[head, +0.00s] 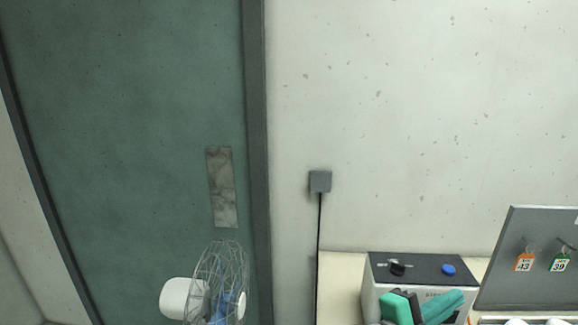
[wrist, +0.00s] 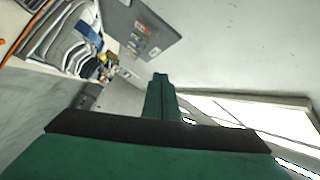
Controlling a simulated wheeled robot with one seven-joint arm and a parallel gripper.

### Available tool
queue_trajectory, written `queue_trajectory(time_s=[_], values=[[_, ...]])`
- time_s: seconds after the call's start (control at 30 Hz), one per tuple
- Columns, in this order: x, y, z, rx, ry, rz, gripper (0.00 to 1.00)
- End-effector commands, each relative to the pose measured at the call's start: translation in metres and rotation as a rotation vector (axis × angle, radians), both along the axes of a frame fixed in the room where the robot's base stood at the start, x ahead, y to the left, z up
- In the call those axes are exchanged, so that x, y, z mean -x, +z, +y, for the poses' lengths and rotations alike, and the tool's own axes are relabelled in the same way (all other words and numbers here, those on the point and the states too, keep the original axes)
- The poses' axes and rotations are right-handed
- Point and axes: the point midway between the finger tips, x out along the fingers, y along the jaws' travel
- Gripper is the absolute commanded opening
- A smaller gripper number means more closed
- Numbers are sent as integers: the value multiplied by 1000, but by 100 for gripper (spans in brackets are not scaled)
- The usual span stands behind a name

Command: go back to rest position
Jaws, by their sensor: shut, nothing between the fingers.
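In the wrist view my gripper (wrist: 160,88) is green with black edges. Its fingers are together in the middle of the picture, and nothing shows between them. In the head view, green and black parts that look like my gripper (head: 425,306) are at the lower edge, in front of a grey box-shaped machine (head: 384,284). Whether they touch the machine I cannot tell. The rest of the arm is out of the head view.
The machine stands on a pale table (head: 338,285). A grey board (head: 520,283) with orange and green tags is at right. A fan (head: 215,290) stands before a green door (head: 130,130).

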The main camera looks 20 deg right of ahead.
Motion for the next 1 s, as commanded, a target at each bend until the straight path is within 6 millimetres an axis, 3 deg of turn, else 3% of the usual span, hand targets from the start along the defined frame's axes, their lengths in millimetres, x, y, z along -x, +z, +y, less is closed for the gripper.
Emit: queue_trajectory(time_s=[0.23, 0.47, 0.73, 1.0], values=[[-45, 12, 31, 238, 178, 263, 0], [-85, -7, 76, 427, 351, 486, 0], [-114, -61, 142, 607, 570, 712, 0], [-112, -136, 214, 738, 801, 884, 0]])
